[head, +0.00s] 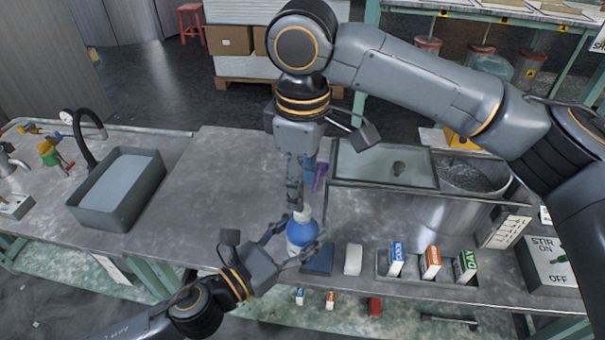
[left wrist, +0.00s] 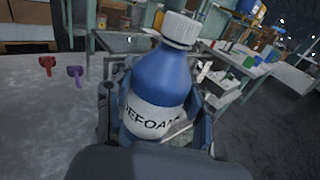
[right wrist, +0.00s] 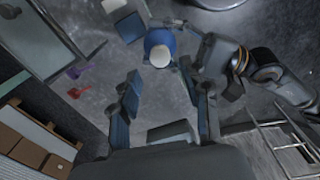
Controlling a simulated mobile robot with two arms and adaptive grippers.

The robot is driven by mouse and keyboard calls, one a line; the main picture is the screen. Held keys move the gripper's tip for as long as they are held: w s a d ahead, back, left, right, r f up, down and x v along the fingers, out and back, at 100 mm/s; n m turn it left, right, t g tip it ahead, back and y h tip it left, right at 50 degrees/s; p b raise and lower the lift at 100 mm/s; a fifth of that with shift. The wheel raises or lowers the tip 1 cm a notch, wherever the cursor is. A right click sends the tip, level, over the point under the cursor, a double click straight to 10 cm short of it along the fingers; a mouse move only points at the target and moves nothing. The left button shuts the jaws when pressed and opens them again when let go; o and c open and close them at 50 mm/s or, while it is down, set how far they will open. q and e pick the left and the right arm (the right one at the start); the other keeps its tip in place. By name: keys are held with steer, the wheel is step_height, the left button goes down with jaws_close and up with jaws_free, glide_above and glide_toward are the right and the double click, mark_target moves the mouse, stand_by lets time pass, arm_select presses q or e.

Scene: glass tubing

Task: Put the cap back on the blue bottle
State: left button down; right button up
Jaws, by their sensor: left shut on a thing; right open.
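The blue bottle (head: 301,235) with a white label stands upright at the table's front in the head view. My left gripper (head: 297,244) is shut around its body. In the left wrist view the blue bottle (left wrist: 162,80) fills the middle, its label partly hidden by the fingers. The white cap (left wrist: 181,29) sits on top of the bottle; I cannot tell how tightly. My right gripper (head: 297,205) points down just above the bottle, open and empty. In the right wrist view the cap (right wrist: 160,56) shows beyond the open fingers of the right gripper (right wrist: 161,84), apart from them.
A purple clamp (head: 320,177) and a red one (left wrist: 47,64) lie behind the bottle. A dark blue block (head: 318,259), a white block (head: 353,259) and labelled boxes (head: 431,262) stand to the right. A grey basin (head: 118,190) is at left. The table between is clear.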

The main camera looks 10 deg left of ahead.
step_height(320, 180, up, 3)
steer(key=n, duration=0.6)
steer(key=shift+n, duration=0.3)
steer(key=shift+f, duration=0.15)
glide_above(302, 234)
steer(key=w, duration=0.2)
steer(key=shift+a+f, duration=0.1)
steer(key=shift+f, duration=3.8)
jaws_close()
steer(key=shift+o, duration=0.5)
jaws_free()
